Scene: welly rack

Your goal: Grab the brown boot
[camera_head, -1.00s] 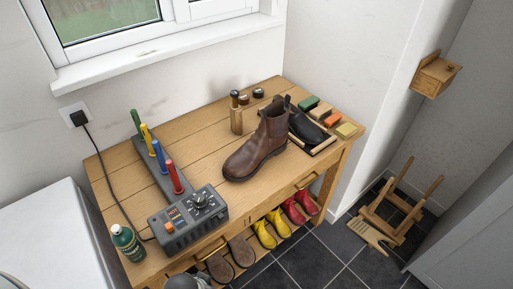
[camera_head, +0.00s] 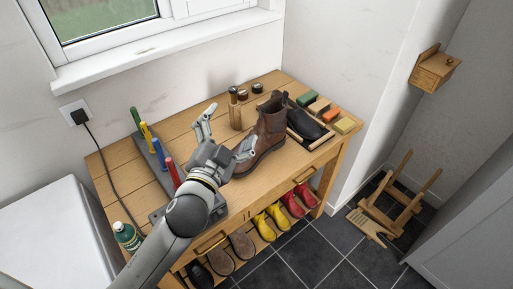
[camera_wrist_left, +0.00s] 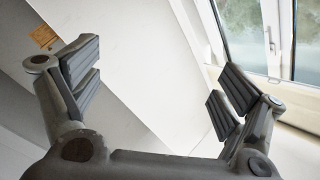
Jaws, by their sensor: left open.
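The brown boot (camera_head: 270,128) stands upright on the wooden bench (camera_head: 190,104), its toe pointing to the lower left. My left gripper (camera_head: 226,132) is open and empty, just left of the boot in the head view. Its near finger overlaps the toe end of the boot and hides part of it; I cannot tell whether they touch. In the left wrist view the two spread fingers of the gripper (camera_wrist_left: 157,85) have only walls and a window between and behind them. The boot does not show there. My right gripper is not in view.
A boot dryer with coloured tubes (camera_head: 159,152) is at left, partly behind my arm. Several shoes and wellies (camera_head: 263,229) stand below.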

